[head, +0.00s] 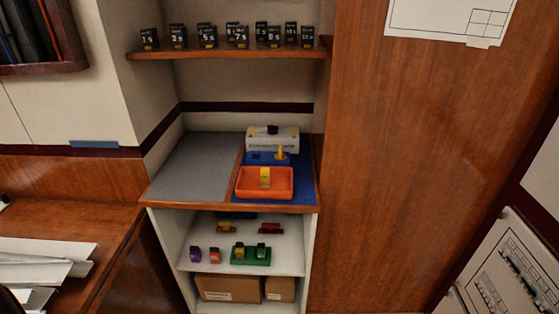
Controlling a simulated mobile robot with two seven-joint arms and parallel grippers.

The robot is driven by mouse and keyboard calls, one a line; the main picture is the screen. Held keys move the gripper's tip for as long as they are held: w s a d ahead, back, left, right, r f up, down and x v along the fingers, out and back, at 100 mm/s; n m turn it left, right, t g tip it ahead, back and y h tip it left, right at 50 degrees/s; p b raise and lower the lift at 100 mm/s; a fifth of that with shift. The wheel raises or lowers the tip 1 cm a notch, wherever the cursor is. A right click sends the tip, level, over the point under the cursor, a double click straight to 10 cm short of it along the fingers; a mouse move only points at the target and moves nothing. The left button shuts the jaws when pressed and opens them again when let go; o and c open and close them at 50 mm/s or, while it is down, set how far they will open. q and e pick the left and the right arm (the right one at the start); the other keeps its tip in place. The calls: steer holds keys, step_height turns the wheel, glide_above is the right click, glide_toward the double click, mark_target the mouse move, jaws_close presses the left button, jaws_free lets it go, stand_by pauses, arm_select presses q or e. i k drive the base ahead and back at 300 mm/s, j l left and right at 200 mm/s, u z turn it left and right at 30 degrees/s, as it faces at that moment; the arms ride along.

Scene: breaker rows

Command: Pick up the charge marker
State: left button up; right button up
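No label that I can read names the charge marker, so I cannot tell for sure which thing it is. A small yellow block (265,177) stands in an orange tray (243,194) on the blue right part of the counter in the alcove. A second yellow upright piece (280,153) stands behind the tray, on or by a blue base (258,159). Neither of my grippers is in view.
A white box (272,140) stands at the counter's back. The grey left half (190,170) is clear. Numbered black blocks (207,37) line the upper shelf (225,54). Small coloured pieces (249,254) and cardboard boxes (228,288) sit below. A wood panel (420,170) closes the right.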

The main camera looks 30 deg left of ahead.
mark_target(264, 172)
steer(key=u, duration=1.05)
